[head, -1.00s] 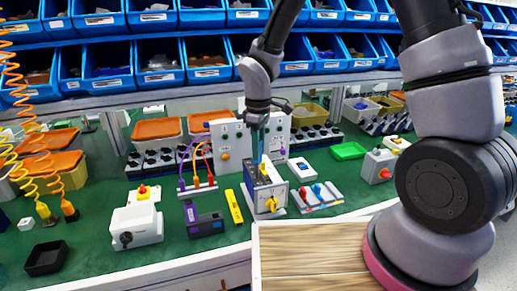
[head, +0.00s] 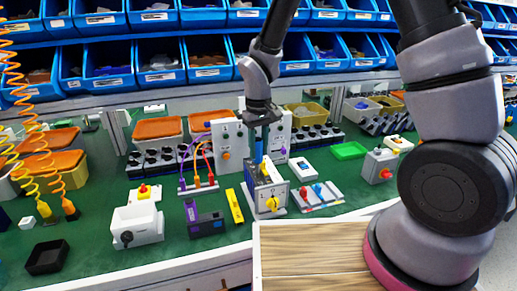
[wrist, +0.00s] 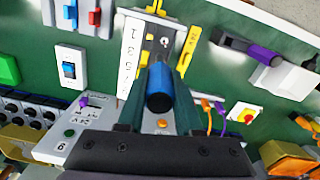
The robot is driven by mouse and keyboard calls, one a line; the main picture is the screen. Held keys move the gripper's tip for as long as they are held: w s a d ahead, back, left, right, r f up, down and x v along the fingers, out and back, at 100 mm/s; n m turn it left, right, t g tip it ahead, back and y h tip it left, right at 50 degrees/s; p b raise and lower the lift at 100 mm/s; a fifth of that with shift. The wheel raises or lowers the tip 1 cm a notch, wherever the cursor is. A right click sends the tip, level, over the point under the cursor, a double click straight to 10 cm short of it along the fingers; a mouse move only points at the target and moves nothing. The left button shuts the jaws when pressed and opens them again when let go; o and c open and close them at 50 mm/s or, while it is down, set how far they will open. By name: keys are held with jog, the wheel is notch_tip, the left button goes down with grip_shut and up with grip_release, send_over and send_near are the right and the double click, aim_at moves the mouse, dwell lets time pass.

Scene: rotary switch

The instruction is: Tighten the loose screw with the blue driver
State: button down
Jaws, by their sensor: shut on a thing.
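My gripper (wrist: 160,95) is shut on the blue driver (wrist: 159,88), with a finger on each side of its handle. In the head view the blue driver (head: 265,134) stands about upright, its lower end at the top of the rotary switch box (head: 252,188). The box has a pale front with a dial and a yellow knob (head: 272,203). In the wrist view the box top (wrist: 150,45) lies just beyond the driver. The driver's tip is hidden or too small to make out, and I cannot clearly tell the loose screw.
A grey panel with cables (head: 228,145) stands close behind the box. A yellow block (head: 234,206) and a purple-black device (head: 204,219) lie to the left. A board with red and blue switches (head: 315,195) is close on the right. Blue bins line the back.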

aim_at(258, 139)
dwell(0.6)
jog(key=shift+r, duration=3)
